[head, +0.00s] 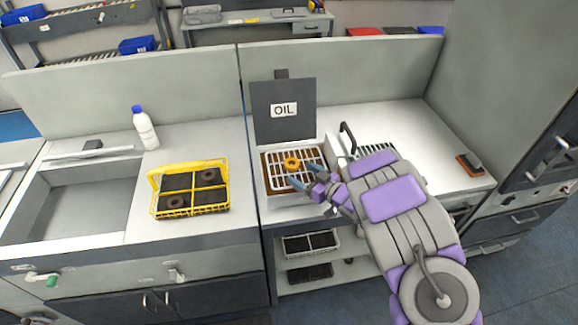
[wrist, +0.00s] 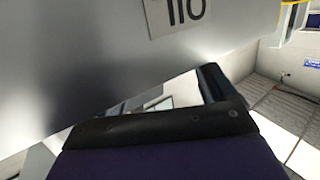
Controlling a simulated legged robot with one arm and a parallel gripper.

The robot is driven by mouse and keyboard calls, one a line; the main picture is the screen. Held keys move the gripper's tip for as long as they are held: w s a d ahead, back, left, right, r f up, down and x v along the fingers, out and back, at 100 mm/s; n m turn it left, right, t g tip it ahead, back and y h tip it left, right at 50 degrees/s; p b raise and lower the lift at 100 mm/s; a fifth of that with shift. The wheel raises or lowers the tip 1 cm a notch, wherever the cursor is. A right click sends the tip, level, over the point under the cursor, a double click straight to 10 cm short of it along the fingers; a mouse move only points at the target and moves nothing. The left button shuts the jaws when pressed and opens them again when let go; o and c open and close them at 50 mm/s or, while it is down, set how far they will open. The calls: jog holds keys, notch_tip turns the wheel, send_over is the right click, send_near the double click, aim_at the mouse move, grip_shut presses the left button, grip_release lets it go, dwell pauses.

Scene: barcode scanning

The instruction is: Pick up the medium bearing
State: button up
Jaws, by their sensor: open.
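An orange ring-shaped bearing (head: 292,163) lies on the white wire rack (head: 310,181) of the oil unit, below its raised lid marked OIL (head: 283,92). Two dark bearings lie in the yellow basket: one at the front left (head: 175,202), one at the back right (head: 209,175). I cannot tell from size which bearing is the medium one. My gripper (head: 308,184) is open and empty over the front right of the rack, just right of and nearer than the orange bearing. In the wrist view the lid (wrist: 95,60) fills the upper left; no bearing shows there.
The yellow basket (head: 152,204) stands on the left counter beside a sink (head: 85,205). A white bottle (head: 145,130) with a blue cap stands behind it. A second unit with a black handle (head: 347,138) is right of the rack, partly behind my arm. The right counter is mostly clear.

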aim_at(295, 166)
jog(key=shift+w, duration=0.4)
jog(key=w+a, duration=0.1)
jog(key=w+a+b, duration=0.1)
jog(key=w, duration=0.1)
jog(key=shift+a, duration=0.65)
jog(key=shift+c, duration=1)
jog(key=shift+d, duration=0.6)
jog(key=c, duration=0.6)
jog(key=shift+a, duration=0.1)
jog(key=c, duration=0.3)
jog(key=shift+a, duration=0.35)
jog(key=shift+c, duration=1.2)
jog(key=shift+d+r, duration=0.2)
jog(key=shift+r, duration=0.35)
notch_tip(295, 166, up, 2)
jog(key=shift+r+p, duration=0.2)
jog(key=shift+p, duration=0.25)
jog(key=s+a+r+p, duration=0.1)
jog(key=s+p, duration=0.6)
jog(key=s, duration=0.8)
jog(key=shift+s+a+r, duration=0.3)
jog(key=shift+a, duration=0.3)
